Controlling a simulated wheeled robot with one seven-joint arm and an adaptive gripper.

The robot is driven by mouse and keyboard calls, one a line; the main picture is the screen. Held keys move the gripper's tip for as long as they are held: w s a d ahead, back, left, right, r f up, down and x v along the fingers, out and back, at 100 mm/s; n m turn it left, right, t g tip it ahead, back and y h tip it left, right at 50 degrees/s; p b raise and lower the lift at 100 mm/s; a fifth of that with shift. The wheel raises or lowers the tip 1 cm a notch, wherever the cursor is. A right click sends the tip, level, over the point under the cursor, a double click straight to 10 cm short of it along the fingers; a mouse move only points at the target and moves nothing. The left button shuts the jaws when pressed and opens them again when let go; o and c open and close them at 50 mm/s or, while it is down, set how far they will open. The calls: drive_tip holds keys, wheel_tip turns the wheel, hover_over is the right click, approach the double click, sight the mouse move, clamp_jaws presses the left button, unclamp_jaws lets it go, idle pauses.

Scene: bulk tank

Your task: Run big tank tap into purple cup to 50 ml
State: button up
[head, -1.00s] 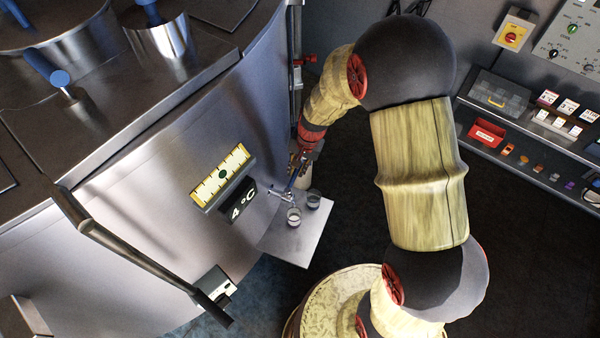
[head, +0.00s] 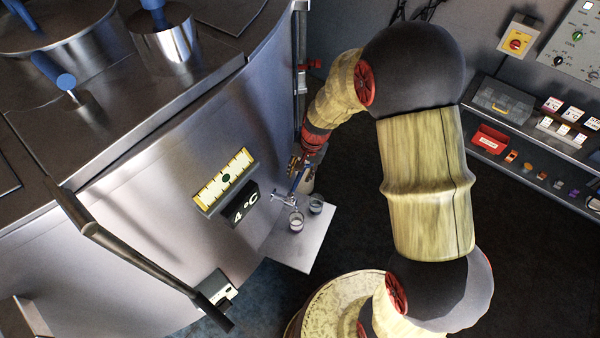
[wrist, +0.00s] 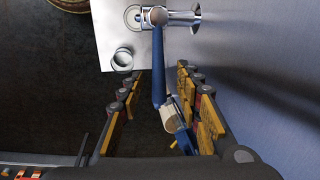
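The metal tap (head: 283,197) sticks out from the big tank's wall. It also shows in the wrist view (wrist: 178,17), with its long blue lever (wrist: 158,75) reaching between my fingers. One small clear cup (head: 296,222) stands on the plate at the tap's spout; in the wrist view the spout partly covers it. A second cup (head: 316,204) stands beside it, nearer my arm, and shows in the wrist view (wrist: 122,60). I cannot surely tell which cup is purple, or any fill level. My gripper (wrist: 165,90) is open, its fingers apart on either side of the lever.
The steel plate (head: 305,250) under the cups juts out from the tank (head: 150,200). A gauge (head: 224,180) and a 4 °C display (head: 243,206) are on the tank wall. A shelf (head: 540,140) with boxes stands at the right. Dark floor lies between.

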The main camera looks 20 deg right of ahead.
wheel_tip(320, 180, up, 11)
drive_tip(key=s+d, duration=0.1)
drive_tip(key=shift+s+d, duration=0.15)
drive_tip(key=shift+d, duration=0.25)
idle(0.3)
drive_tip(key=s+r+n+t+h+b, duration=0.1)
drive_tip(key=s+r+n+t+b, duration=0.1)
drive_tip(key=s+b, duration=0.5)
drive_tip(key=s+r+n+t+b, duration=0.2)
drive_tip(key=s+n+b, duration=0.3)
drive_tip(key=s, duration=1)
drive_tip(key=b, duration=0.3)
drive_tip(key=shift+d+r+h+b, duration=0.2)
drive_tip(key=shift+d+h+b, duration=0.1)
drive_tip(key=shift+h, duration=0.1)
